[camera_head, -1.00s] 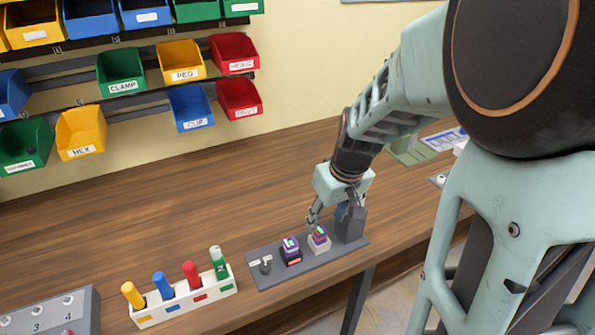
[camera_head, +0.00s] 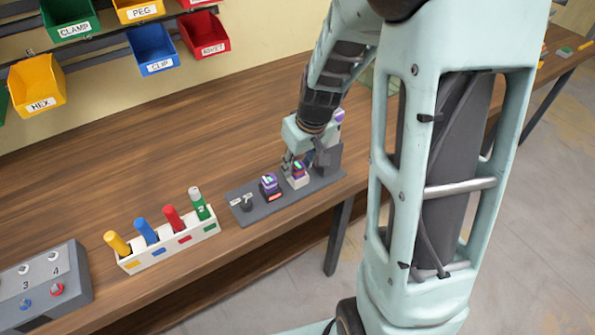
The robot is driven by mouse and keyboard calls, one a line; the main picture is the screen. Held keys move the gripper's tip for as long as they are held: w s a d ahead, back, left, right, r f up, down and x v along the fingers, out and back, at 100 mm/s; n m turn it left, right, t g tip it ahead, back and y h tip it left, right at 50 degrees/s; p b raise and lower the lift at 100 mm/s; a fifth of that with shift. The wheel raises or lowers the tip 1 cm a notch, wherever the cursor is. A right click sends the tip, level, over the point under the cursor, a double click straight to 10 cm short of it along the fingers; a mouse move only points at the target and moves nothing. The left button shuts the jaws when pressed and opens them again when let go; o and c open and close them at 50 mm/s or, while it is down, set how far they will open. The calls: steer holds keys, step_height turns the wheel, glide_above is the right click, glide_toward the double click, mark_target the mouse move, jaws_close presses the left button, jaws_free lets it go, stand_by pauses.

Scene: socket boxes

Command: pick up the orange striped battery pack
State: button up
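A grey dock board (camera_head: 243,212) lies on the bench. It bears a purple-topped block (camera_head: 268,181) in a dark base with a red-orange patch. To its right, a purple block with a green top and a reddish side (camera_head: 299,168) sits in a pale base. I cannot tell at this size which block carries the orange stripes. My gripper (camera_head: 292,163) points down at the pale-based block, its fingers close to or touching that block's back left side. Their gap is too small and partly hidden to judge. Another purple item (camera_head: 339,116) shows partly behind my gripper.
A dark grey upright block (camera_head: 328,158) stands at the board's right end, close to my gripper. A white rack (camera_head: 140,262) with coloured cylinders and a grey button box (camera_head: 45,285) stand to the left. The bench (camera_head: 190,165) behind them is clear.

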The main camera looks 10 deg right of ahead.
steer(key=c, duration=0.8)
steer(key=shift+o, duration=0.2)
steer(key=shift+r, duration=0.15)
